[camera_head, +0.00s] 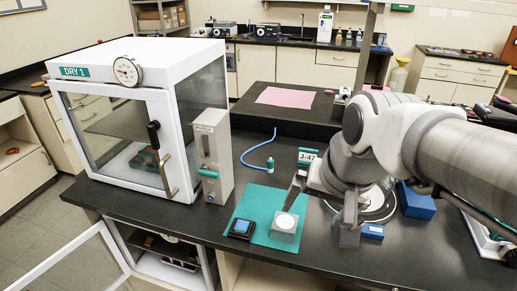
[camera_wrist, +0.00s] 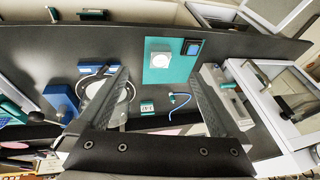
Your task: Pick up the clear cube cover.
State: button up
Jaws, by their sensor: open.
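The clear cube cover (camera_head: 284,236) is a pale, see-through block with a white disc showing at its top. It stands on a teal mat (camera_head: 262,205) near the front edge of the dark bench. It also shows in the wrist view (camera_wrist: 159,63), beyond the fingertips and between their lines. My gripper (camera_head: 318,222) is open and empty, with its fingers spread above the bench beside the cover. In the wrist view, my gripper (camera_wrist: 157,74) has both fingers apart with nothing between them.
A small dark box with a blue top (camera_head: 241,229) sits left of the cover. A white DRY 1 cabinet (camera_head: 130,95) and a flow meter unit (camera_head: 212,155) stand further left. A blue hose (camera_head: 256,155) lies behind the mat. A blue box (camera_head: 416,202) is to the right.

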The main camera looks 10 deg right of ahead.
jog(key=w+m+g+p, duration=0.3)
jog(key=w+m+p, duration=0.1)
jog(key=w+m, duration=0.55)
jog(key=m+g+p, duration=0.2)
jog(key=m+p, duration=0.1)
jog(key=m, duration=0.6)
send_over(285, 221)
notch_tip(285, 221, down, 7)
jog(key=shift+h, duration=0.4)
jog(key=f, duration=1.1)
jog(key=shift+s+d+f, duration=0.1)
jog(key=shift+d+f, duration=0.15)
jog(key=shift+f, duration=0.05)
jog(key=shift+a+f+p, duration=0.2)
jog(key=shift+f+p, duration=0.4)
jog(key=shift+f, duration=2.5)
jog(key=c, duration=1.1)
jog(key=shift+r, duration=0.15)
